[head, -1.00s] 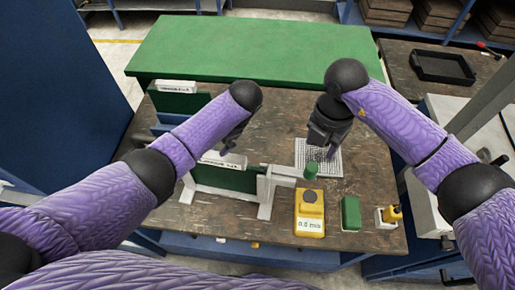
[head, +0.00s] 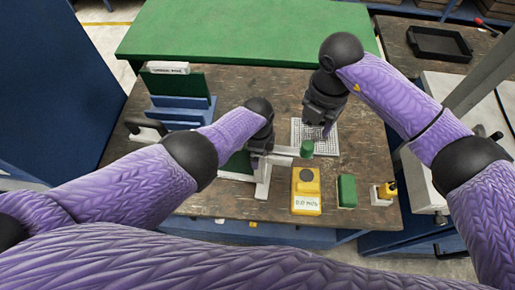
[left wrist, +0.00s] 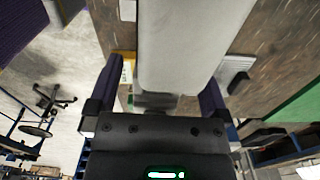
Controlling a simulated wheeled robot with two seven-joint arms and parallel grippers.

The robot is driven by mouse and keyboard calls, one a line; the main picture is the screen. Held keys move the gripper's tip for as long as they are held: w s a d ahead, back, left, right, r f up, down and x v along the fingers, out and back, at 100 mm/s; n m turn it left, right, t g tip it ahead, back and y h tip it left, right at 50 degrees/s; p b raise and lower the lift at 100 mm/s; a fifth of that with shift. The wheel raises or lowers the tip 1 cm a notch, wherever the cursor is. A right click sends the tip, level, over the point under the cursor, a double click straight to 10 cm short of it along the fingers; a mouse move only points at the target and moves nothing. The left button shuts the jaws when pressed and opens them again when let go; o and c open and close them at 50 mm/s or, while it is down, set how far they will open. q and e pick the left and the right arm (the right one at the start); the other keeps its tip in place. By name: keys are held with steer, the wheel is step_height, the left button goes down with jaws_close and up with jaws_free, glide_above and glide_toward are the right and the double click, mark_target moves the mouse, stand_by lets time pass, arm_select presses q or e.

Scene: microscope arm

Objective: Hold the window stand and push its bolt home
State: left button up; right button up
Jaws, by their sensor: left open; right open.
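The white window stand (head: 264,178) stands upright on the brown bench, with a pale horizontal bar (head: 284,151) at its top. A green knob (head: 306,148) shows at the bar's right end; how far the bolt sits in cannot be told. My left gripper (head: 262,146) is at the stand's upper part and hides some of it. In the left wrist view a broad pale piece (left wrist: 190,45) of the stand lies between its open fingers, with no grip visible. My right gripper (head: 322,128) is open and empty, pointing down above a white gridded mat (head: 330,150).
A yellow device with a readout (head: 305,195), a green block (head: 347,190) and a small white-and-yellow item (head: 383,193) stand at the bench's front right. Blue and green panels (head: 182,103) stand at the back left. A green table (head: 250,35) lies behind.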

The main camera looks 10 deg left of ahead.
mark_target(309, 145)
arm_select(q)
steer(key=shift+f, duration=0.1)
jaws_close()
stand_by(0.4)
arm_select(e)
steer(key=o, duration=0.3)
step_height(309, 145, down, 10)
steer(key=m, duration=0.4)
steer(key=shift+f+m, duration=0.1)
steer(key=shift+m, duration=0.3)
jaws_close()
